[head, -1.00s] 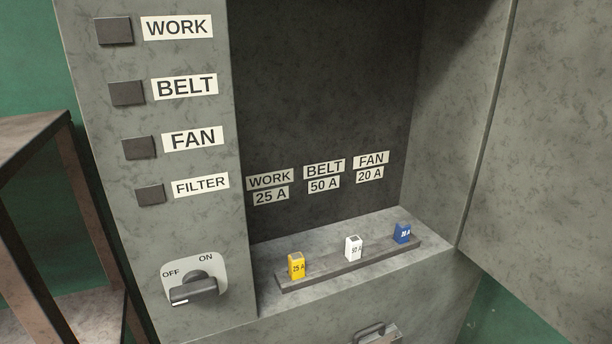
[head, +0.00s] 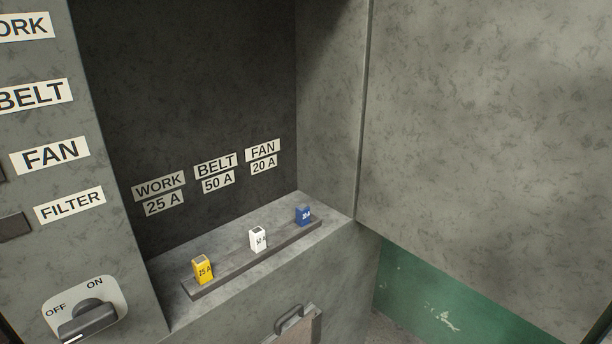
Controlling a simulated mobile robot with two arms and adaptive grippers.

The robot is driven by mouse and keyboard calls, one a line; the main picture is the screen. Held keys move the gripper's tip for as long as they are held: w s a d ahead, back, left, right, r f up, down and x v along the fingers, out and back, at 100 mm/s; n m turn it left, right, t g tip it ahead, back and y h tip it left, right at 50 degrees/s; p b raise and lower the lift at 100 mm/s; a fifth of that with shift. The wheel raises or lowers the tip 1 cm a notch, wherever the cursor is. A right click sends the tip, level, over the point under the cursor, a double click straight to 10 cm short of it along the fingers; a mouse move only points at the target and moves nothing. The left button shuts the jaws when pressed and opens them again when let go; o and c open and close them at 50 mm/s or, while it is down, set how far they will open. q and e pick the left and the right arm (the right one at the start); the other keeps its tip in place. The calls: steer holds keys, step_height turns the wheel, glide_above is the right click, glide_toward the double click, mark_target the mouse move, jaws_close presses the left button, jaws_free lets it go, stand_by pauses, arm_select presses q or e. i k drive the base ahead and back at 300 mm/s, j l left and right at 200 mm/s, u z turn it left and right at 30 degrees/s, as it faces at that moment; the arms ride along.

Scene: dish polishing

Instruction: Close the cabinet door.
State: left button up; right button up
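The cabinet door (head: 485,130) is a grey mottled panel, standing open on the right side of the head view. It meets the cabinet (head: 330,110) along a vertical edge at the opening's right side. Inside, a yellow 25 A fuse (head: 203,270), a white 50 A fuse (head: 258,239) and a blue 20 A fuse (head: 302,216) stand in a dark strip (head: 235,275) below the WORK, BELT and FAN labels. Neither of my grippers is in view.
A rotary OFF/ON switch (head: 88,318) sits on the cabinet's left front, below the FILTER label (head: 69,205). A handle (head: 296,319) sticks out below the opening. A green wall (head: 440,295) and some floor show beneath the door.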

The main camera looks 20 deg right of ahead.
mark_target(487, 154)
steer(key=j+z, duration=0.1)
steer(key=z, duration=0.35)
steer(key=k+j+z, duration=0.1)
steer(key=z, duration=0.4)
